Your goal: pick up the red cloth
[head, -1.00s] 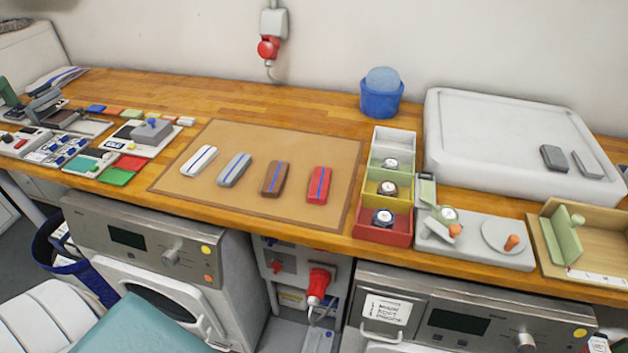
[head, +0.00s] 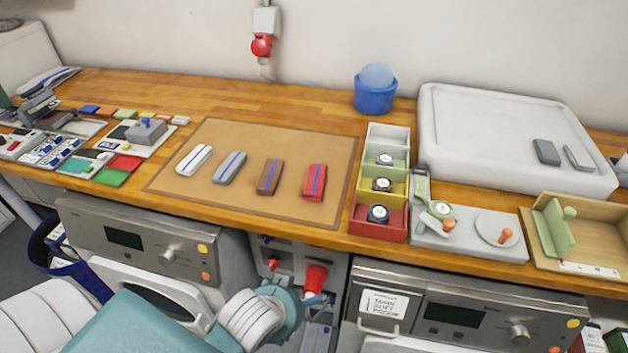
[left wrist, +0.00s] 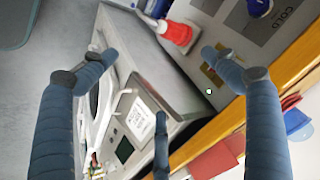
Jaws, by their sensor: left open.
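The red cloth (head: 314,182) is a small folded bundle with a blue stripe. It lies at the right end of a row on the tan mat (head: 240,135), beside a brown cloth (head: 270,176), a grey cloth (head: 230,167) and a white cloth (head: 194,159). My left arm comes in low in the head view, in front of and below the counter edge, well apart from the red cloth. In the left wrist view my left gripper (left wrist: 160,65) has its blue fingers spread with nothing between them. My right gripper is not in view.
A tray of watches (head: 382,185) stands just right of the mat, its red compartment nearest the counter edge. Washing machines (head: 140,250) and a red plug (head: 315,278) are below the counter. A blue tub (head: 375,97) stands behind. The mat's front strip is clear.

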